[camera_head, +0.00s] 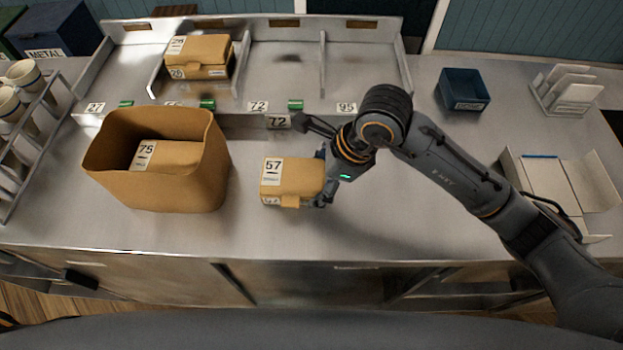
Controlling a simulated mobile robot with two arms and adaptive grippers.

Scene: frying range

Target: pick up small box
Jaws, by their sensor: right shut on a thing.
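A small tan box (292,178) with a white label reading 57 is on or just above the steel counter, in the middle of the head view. My right gripper (322,178) reaches it from the right and is shut on its right side. The fingertips are partly hidden by the box and my wrist. I cannot tell whether the box is clear of the counter. My left gripper is not in view.
A tan open bag (200,180) holding a box labelled 75 (165,155) stands to the left. Behind is a divided steel rack (280,75) with boxes (205,50) in one bay. A blue bin (463,90) stands at the back right.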

